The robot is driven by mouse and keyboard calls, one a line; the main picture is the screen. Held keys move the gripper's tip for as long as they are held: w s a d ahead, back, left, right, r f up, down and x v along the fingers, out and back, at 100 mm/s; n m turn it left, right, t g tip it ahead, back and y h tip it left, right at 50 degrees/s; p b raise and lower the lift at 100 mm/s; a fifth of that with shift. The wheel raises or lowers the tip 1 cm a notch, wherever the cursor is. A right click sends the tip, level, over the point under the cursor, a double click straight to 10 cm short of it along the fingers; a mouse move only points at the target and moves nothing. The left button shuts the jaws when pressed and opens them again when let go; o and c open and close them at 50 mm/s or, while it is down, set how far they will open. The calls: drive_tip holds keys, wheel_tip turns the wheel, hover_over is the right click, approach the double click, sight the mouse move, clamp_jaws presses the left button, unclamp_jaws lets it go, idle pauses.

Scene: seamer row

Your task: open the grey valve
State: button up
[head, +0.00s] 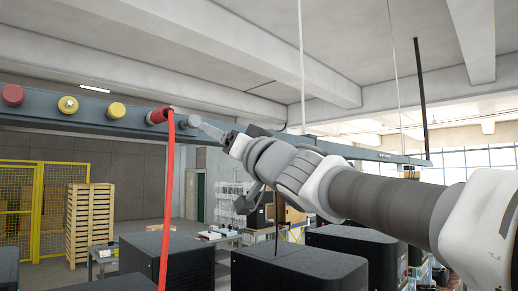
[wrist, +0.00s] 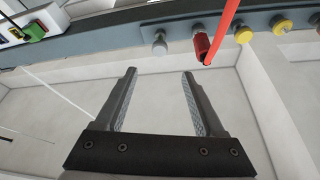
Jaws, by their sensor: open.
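The grey valve (wrist: 159,43) is a small round grey knob on the side of a long blue-grey overhead rail. In the wrist view it lies just beyond my open fingertips (wrist: 159,72), roughly centred between them and apart from both. In the head view the valve (head: 193,121) is seen just right of a red fitting, with the tip of my gripper (head: 214,131) close to its right. Nothing is between the fingers. How far the valve is turned cannot be told.
A red fitting (head: 158,115) with a hanging red hose (head: 167,200) is directly beside the valve. Yellow knobs (head: 116,110) (head: 68,104) and a red knob (head: 12,95) sit farther left on the rail (head: 300,139). Black boxes (head: 300,265) stand below.

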drive_tip(key=shift+v, duration=1.35)
drive_tip(key=d+f+m+h, duration=0.6)
drive_tip(key=d+f+h, duration=0.6)
drive_tip(key=d+f, duration=0.65)
drive_tip(key=s+d+f+g+h, duration=0.1)
drive_tip(key=s+f+g, duration=0.4)
drive_tip(key=s+f, duration=0.6)
drive_tip(key=s+d+f+g+h, duration=0.2)
drive_tip(key=s+f+g, duration=0.4)
drive_tip(key=s+f, duration=0.5)
wheel_tip(320, 180, down, 5)
drive_tip(key=shift+d+f+n, duration=0.15)
drive_tip(key=shift+d+n, duration=0.25)
drive_tip(key=shift+d, duration=0.2)
drive_tip(key=c, duration=0.3)
drive_tip(key=shift+a, duration=0.1)
drive_tip(key=shift+c, duration=0.2)
